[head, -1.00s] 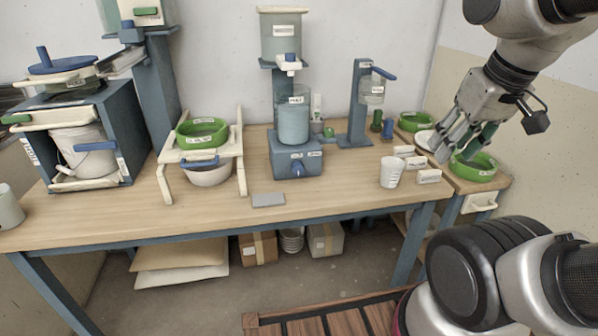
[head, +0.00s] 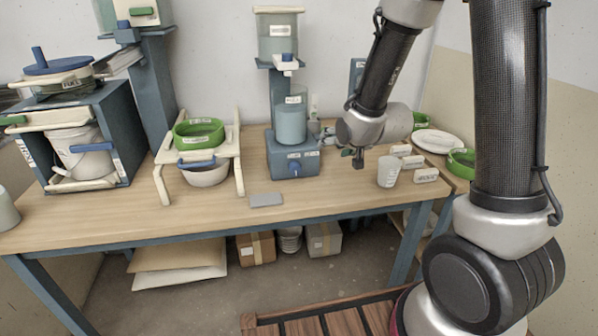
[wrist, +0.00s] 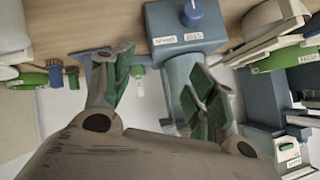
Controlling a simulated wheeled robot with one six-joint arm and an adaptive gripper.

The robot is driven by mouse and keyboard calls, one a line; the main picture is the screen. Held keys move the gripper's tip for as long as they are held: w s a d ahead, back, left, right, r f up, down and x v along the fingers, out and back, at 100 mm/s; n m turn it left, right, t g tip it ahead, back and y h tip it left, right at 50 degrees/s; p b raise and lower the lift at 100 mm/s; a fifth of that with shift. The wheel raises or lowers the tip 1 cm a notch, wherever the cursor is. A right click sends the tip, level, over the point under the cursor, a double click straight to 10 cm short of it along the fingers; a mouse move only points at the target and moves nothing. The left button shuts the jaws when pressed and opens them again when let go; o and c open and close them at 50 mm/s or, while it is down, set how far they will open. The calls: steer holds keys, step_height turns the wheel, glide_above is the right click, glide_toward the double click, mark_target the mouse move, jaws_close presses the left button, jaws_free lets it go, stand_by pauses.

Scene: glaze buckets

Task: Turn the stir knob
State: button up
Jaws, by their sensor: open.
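The stir knob (head: 295,169) is a small blue knob on the front of the blue base (head: 281,158) of the mixer, under a grey-blue bucket (head: 291,124). In the wrist view the knob (wrist: 191,13) shows near the top edge, on the blue base with two white labels, and the picture is upside down. My gripper (wrist: 158,78) is open and empty, its green-padded fingers spread apart. It is short of the knob and not touching it.
A white cup (head: 388,171) and small labelled blocks (head: 413,161) stand right of the mixer, near my wrist. A grey pad (head: 266,200) lies on the table in front. A rack with a green ring (head: 199,133) stands to the left. The front table is mostly clear.

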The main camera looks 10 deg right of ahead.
steer(key=w+a+f+m+t+y, duration=0.1)
steer(key=w+a+f, duration=0.1)
steer(key=a+f, duration=0.3)
steer(key=m+t+y, duration=0.1)
steer(key=t, duration=0.1)
glide_toward(297, 170)
steer(key=shift+w+d+f, duration=0.1)
steer(key=shift+w+d, duration=0.1)
steer(key=shift+w, duration=0.35)
steer(key=shift+a+f, duration=0.25)
steer(key=shift+f, duration=0.1)
steer(key=x, duration=0.7)
steer(key=shift+w+a+r, duration=0.15)
steer(key=shift+w, duration=0.1)
steer(key=c, duration=1)
steer(key=shift+c, duration=0.2)
